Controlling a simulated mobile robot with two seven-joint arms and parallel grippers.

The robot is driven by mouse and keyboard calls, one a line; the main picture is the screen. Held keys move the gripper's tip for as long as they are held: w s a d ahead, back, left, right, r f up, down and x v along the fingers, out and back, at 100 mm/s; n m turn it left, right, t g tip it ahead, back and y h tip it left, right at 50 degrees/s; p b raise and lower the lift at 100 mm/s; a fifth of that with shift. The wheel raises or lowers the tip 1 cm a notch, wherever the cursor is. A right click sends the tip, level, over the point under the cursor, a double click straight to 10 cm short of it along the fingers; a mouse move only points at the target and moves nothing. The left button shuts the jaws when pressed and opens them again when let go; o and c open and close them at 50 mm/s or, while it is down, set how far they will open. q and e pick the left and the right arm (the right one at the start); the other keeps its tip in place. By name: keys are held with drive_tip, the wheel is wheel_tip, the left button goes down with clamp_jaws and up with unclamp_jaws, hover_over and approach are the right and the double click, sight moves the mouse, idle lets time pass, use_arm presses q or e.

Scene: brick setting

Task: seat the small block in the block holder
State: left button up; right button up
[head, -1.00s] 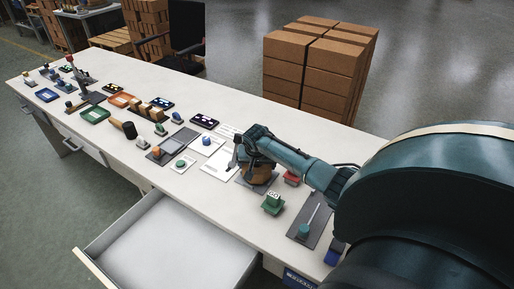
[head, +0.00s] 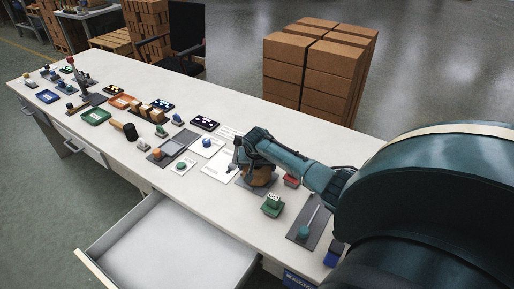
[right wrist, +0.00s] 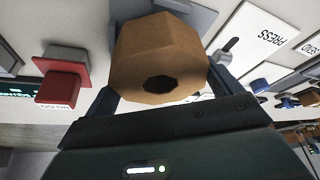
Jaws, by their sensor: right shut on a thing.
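My right gripper (head: 254,165) is shut on a brown, many-sided piece (head: 259,178), low over a grey plate on the right half of the bench. In the right wrist view this brown piece (right wrist: 160,55) fills the space between the fingers and shows a dark hole facing the camera. I cannot tell whether it touches the plate. I cannot tell for sure which thing is the small block or the block holder. My left gripper is not in view.
A red block-like piece (right wrist: 64,86) is close beside the gripper. A green piece (head: 272,205) and a grey plate with a rod (head: 309,226) are nearer the right end. An open drawer (head: 165,250) juts from the bench front. White cards lie left of the gripper.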

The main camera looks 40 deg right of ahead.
idle(0.4)
idle(0.3)
drive_tip(key=shift+f, duration=0.3)
idle(0.3)
drive_tip(key=shift+r, duration=0.15)
drive_tip(key=shift+r+p, duration=0.2)
drive_tip(key=shift+p, duration=0.2)
drive_tip(key=shift+f, duration=0.35)
idle(1.5)
drive_tip(key=shift+r, duration=0.35)
drive_tip(key=shift+w, duration=0.1)
idle(1.4)
drive_tip(key=shift+f+b, duration=0.35)
drive_tip(key=shift+f, duration=0.05)
